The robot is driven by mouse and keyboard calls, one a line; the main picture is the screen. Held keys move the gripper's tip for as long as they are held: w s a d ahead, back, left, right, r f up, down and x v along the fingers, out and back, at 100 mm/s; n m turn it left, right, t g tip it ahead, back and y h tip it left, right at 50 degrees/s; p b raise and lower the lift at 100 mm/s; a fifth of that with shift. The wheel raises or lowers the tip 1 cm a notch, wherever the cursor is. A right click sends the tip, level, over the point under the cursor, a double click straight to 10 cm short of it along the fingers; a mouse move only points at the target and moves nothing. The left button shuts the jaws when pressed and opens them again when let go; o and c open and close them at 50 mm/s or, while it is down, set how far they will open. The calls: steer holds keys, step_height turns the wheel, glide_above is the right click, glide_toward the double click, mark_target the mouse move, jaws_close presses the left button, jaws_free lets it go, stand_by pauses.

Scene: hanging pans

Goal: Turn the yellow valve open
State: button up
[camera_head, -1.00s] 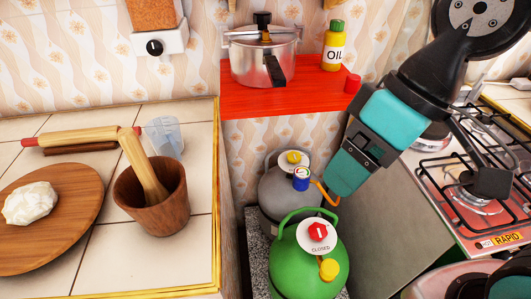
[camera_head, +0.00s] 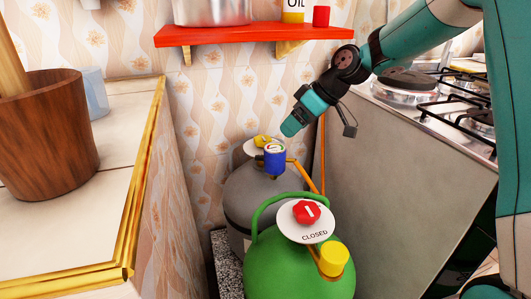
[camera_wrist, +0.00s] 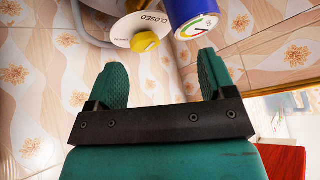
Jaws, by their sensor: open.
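The yellow valve (camera_head: 263,140) sits on a white disc atop the grey gas cylinder (camera_head: 260,195). In the wrist view the yellow valve (camera_wrist: 145,42) shows beyond my fingertips, on a disc marked CLOSED (camera_wrist: 140,28). A blue gauge (camera_head: 275,158) stands beside the valve, and it also shows in the wrist view (camera_wrist: 198,18). My gripper (camera_head: 291,127) is above and to the right of the valve in the head view. In the wrist view my gripper (camera_wrist: 161,72) is open, its two green fingers apart and nothing between them.
A green cylinder (camera_head: 295,265) with a red knob (camera_head: 306,212), a CLOSED disc and a yellow cap (camera_head: 333,258) stands in front. An orange hose (camera_head: 308,177) runs from the gauge. A red shelf (camera_head: 250,36) hangs above. Counter and stove flank the narrow gap.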

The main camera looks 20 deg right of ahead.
mark_target(263, 138)
steer(key=w+d+r+n+y, duration=0.1)
steer(key=w+d+n+y, duration=0.1)
steer(key=w+n, duration=0.3)
steer(key=b+x, duration=0.3)
steer(key=x, duration=0.8)
steer(key=shift+s+f, duration=0.1)
steer(key=shift+c, duration=0.3)
steer(key=c, duration=0.8)
steer(key=shift+c, duration=0.2)
